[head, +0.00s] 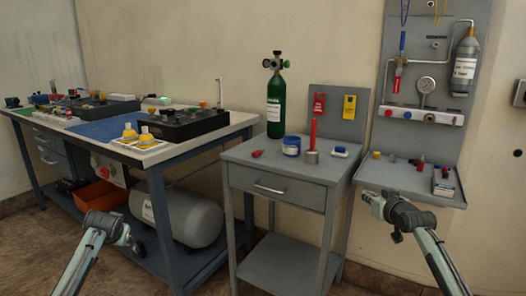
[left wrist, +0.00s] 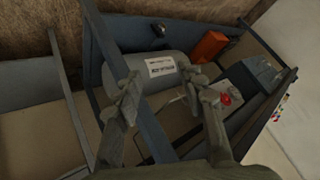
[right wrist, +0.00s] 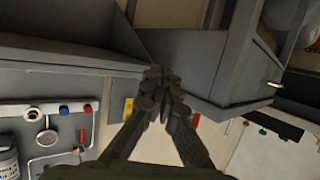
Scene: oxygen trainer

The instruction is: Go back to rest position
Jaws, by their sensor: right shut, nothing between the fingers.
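My right arm comes in from the lower right in the head view, with its gripper (head: 374,202) in front of the grey wall panel's shelf. In the right wrist view the two fingers of this gripper (right wrist: 160,84) meet at their tips, with nothing between them. My left arm comes in from the lower left in the head view, and its end (head: 108,228) is in front of the blue workbench. In the left wrist view the fingers of my left gripper (left wrist: 161,82) stand wide apart and empty. Neither gripper holds anything.
A grey side table (head: 270,158) bears a green oxygen cylinder (head: 276,105) and small parts. The workbench (head: 200,150) stands left, with a grey tank (head: 185,215) beneath. The wall panel's shelf (head: 400,176) carries small items. Open floor shows in front.

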